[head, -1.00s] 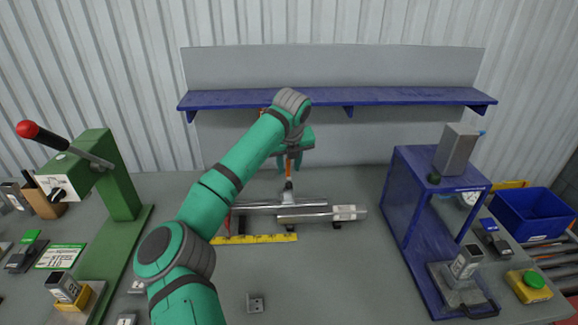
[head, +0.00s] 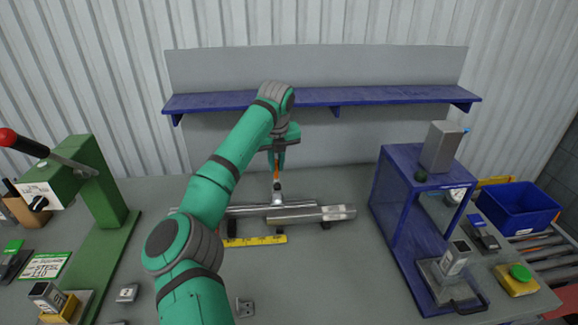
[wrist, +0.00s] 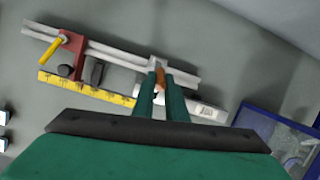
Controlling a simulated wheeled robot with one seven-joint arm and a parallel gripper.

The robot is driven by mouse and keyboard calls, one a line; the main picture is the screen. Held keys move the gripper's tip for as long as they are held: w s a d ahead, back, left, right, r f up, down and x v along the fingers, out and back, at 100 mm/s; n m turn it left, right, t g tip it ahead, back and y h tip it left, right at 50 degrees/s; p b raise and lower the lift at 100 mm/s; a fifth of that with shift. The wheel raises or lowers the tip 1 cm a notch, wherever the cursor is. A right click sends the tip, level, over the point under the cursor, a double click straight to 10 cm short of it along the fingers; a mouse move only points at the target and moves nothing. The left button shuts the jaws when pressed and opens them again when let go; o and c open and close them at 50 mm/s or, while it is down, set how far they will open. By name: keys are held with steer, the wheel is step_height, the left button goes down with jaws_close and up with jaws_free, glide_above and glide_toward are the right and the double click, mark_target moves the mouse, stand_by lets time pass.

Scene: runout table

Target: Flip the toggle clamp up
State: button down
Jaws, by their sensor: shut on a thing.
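The toggle clamp (head: 277,188) stands on the metal rail (head: 305,214) at the back middle of the table. Its orange handle (head: 277,172) points up, close to upright, in the head view. My gripper (head: 278,160) reaches down from above and is shut on this handle. In the wrist view the orange handle (wrist: 160,78) shows between my two green fingers, with the grey clamp body just beyond. The handle's lower part and the clamp's exact latch position are hard to make out.
A yellow ruler (head: 260,241) lies before the rail. A red stop with a yellow lever (wrist: 70,50) sits at the rail's left end in the wrist view. A green press (head: 95,190) stands left, a blue stand (head: 382,200) right. A blue shelf (head: 330,97) hangs behind.

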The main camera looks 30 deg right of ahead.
steer(key=shift+w+r, duration=0.25)
steer(key=shift+w, duration=0.1)
steer(key=c, duration=1.9)
jaws_free()
steer(key=shift+o, duration=0.7)
steer(key=shift+f, duration=0.1)
steer(key=shift+s, duration=0.15)
steer(key=v, duration=1)
steer(key=shift+r, duration=0.4)
